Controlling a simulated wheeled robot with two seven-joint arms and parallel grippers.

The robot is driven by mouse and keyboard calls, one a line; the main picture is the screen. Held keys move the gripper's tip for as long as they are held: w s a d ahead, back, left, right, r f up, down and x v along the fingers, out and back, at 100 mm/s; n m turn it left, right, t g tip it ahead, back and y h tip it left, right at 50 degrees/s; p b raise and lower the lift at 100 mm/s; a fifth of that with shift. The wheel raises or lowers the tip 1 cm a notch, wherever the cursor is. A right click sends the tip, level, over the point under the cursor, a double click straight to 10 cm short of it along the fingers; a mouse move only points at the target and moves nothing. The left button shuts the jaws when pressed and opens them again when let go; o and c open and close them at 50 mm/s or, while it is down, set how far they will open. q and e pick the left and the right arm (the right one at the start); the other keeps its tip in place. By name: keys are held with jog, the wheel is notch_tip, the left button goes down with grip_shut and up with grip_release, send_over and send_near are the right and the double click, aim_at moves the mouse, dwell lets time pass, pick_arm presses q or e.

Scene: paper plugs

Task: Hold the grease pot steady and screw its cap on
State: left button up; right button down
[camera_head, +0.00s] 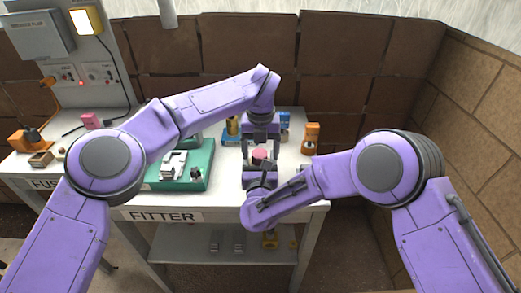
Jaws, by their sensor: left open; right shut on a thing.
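A small pinkish-red round top (260,154) shows between my two grippers above the fitter table; it looks like the cap of the grease pot. The pot's body is mostly hidden by my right arm and gripper, and I cannot tell how the cap sits on it. My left gripper (261,140) points down from above, open, with its fingers just over the red top. My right gripper (259,165) comes in from the front right and is shut on the grease pot.
A green tray (208,178) with a grey-white fixture (174,165) lies left of the grippers. An orange device (311,138) stands to the right, with blue and yellow items behind. A brick wall closes off the back and right.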

pick_arm(q)
jog(key=shift+f, duration=0.1)
pick_arm(e)
jog(key=shift+f, duration=0.15)
pick_arm(q)
jog(key=c, duration=1.3)
jog(key=shift+o, duration=0.2)
jog(key=m, duration=0.4)
pick_arm(e)
jog(key=shift+s, duration=0.1)
pick_arm(q)
jog(key=o, duration=1.2)
